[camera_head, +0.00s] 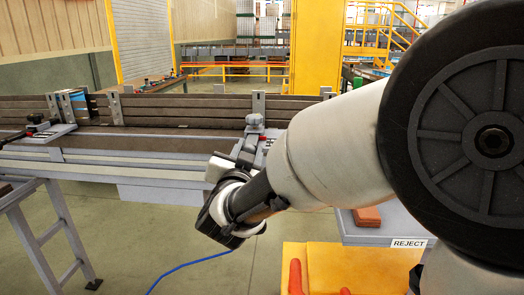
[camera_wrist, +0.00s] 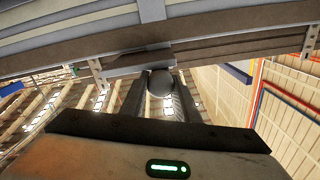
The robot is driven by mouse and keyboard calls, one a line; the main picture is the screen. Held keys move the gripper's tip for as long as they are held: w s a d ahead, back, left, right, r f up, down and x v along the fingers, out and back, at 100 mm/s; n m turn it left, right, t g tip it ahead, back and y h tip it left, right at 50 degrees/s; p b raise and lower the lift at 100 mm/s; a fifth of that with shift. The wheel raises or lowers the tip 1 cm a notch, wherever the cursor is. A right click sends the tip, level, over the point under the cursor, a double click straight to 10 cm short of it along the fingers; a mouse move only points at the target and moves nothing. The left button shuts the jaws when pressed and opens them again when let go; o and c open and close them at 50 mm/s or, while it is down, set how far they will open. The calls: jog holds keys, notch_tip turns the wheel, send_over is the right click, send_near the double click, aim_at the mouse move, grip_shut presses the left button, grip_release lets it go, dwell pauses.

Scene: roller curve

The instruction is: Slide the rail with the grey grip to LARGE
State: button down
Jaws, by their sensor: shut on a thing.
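The grey grip (camera_head: 254,121) stands at the near side of the conveyor in the head view. It shows as a round grey knob in the wrist view (camera_wrist: 161,82). My gripper (camera_head: 248,148) reaches up to it from the front. In the wrist view my gripper's two dark fingers (camera_wrist: 158,98) are shut on the knob, one on each side. The rail (camera_head: 190,112) runs along the conveyor behind the grip. A small plate with red and white marks (camera_head: 268,142) lies beside the grip, partly hidden by my arm; I cannot read LARGE on it.
The conveyor (camera_head: 100,142) runs across the head view, with a second marked plate (camera_head: 40,133) and dark grip at the left. A REJECT table (camera_head: 385,232) with a brown block (camera_head: 367,217) stands at the right. A yellow surface (camera_head: 335,265) is in front. Open floor lies front left.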

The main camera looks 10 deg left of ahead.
jog(key=s, duration=0.3)
jog(key=shift+f+b, duration=0.1)
jog(key=shift+b, duration=0.2)
jog(key=c, duration=1.4)
grip_release()
jog(key=shift+s, duration=0.1)
jog(key=shift+o, duration=0.2)
jog(key=shift+d, duration=0.1)
